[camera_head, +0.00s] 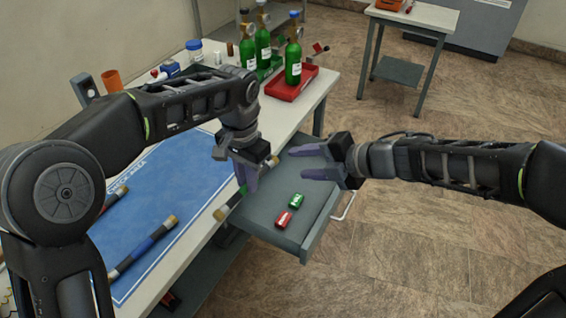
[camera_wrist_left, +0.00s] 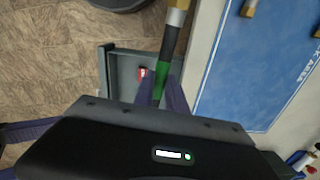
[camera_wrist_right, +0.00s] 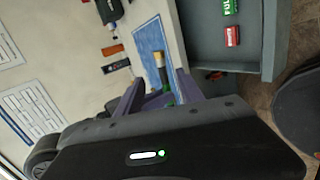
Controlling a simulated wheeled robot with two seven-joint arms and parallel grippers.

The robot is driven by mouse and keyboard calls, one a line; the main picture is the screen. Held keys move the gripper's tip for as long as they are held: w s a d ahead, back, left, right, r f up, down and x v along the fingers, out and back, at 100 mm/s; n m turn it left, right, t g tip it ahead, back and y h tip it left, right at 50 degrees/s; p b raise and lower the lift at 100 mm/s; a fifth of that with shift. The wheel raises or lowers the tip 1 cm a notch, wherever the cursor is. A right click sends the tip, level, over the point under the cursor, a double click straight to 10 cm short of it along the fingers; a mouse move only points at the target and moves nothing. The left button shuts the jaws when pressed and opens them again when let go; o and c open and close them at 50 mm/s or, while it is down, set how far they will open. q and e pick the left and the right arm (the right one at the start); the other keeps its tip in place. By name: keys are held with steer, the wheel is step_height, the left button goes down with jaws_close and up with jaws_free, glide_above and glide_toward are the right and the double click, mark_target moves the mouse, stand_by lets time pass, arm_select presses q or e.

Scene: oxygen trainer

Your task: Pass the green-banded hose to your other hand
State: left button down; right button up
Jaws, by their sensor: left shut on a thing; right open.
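The green-banded hose (camera_head: 233,203) is black with brass ends and slants over the table edge and open drawer. My left gripper (camera_head: 247,182) is shut on it near the green band, partly hiding it. In the left wrist view the green band (camera_wrist_left: 162,80) shows between the fingers. My right gripper (camera_head: 291,163) is open, its fingers pointing left toward the hose's far brass end (camera_head: 273,161). A small gap seems to separate them. In the right wrist view that brass end (camera_wrist_right: 160,61) appears between the open fingers (camera_wrist_right: 158,92); depth is hard to judge.
The open grey drawer (camera_head: 318,236) below holds a red block (camera_head: 284,219) and a green block (camera_head: 296,201). A blue mat (camera_head: 185,185) carries a blue-banded hose (camera_head: 143,248). Green bottles (camera_head: 293,62) and a red tray (camera_head: 291,88) stand at the table's back.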

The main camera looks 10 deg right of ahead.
mark_target(272, 165)
steer(key=x, duration=0.9)
steer(key=shift+w+a+f, duration=0.15)
jaws_close()
arm_select(q)
steer(key=c, duration=1.3)
jaws_free()
steer(key=shift+r, duration=3.75)
